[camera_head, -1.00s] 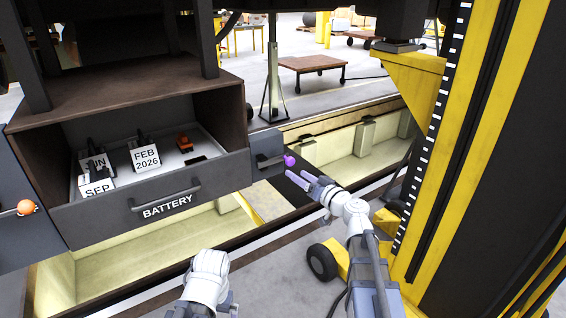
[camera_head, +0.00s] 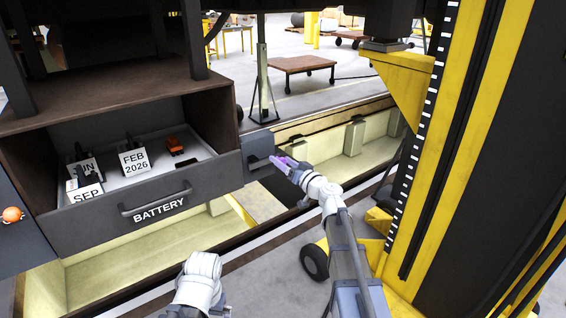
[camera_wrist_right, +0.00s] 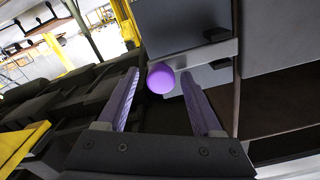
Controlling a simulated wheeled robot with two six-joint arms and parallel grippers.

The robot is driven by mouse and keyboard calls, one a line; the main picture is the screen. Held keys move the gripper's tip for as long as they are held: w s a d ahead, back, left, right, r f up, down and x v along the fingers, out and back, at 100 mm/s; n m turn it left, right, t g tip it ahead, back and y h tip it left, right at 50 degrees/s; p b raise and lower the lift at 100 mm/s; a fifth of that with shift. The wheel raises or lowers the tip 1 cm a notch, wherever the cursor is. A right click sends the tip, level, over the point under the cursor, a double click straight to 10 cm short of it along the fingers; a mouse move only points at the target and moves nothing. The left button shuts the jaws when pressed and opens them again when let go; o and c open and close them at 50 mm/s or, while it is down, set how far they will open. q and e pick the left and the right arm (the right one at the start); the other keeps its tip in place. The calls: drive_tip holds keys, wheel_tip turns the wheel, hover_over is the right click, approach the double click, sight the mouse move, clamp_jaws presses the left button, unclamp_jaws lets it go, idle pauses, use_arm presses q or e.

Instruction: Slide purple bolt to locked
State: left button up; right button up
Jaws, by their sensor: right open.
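The purple bolt's round knob (camera_wrist_right: 161,78) shows in the right wrist view, in front of a grey bar (camera_wrist_right: 207,53) on a dark panel. My right gripper (camera_head: 284,163) is open, with one finger on each side of the knob and gaps showing. In the head view the fingers largely hide the knob at the right end of the battery drawer. The drawer (camera_head: 90,240) is pulled open and labelled BATTERY. My left gripper (camera_head: 205,309) is low in the head view, mostly cut off by the lower edge, its fingers unclear.
An orange knob (camera_head: 12,214) sits on a panel at far left. A yellow and black lifting column (camera_head: 450,150) stands close on the right. An open pit (camera_head: 350,170) lies behind the right gripper.

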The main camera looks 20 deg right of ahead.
drive_tip(key=shift+c, duration=0.2)
clamp_jaws()
idle(0.4)
drive_tip(key=shift+a, duration=0.1)
idle(0.8)
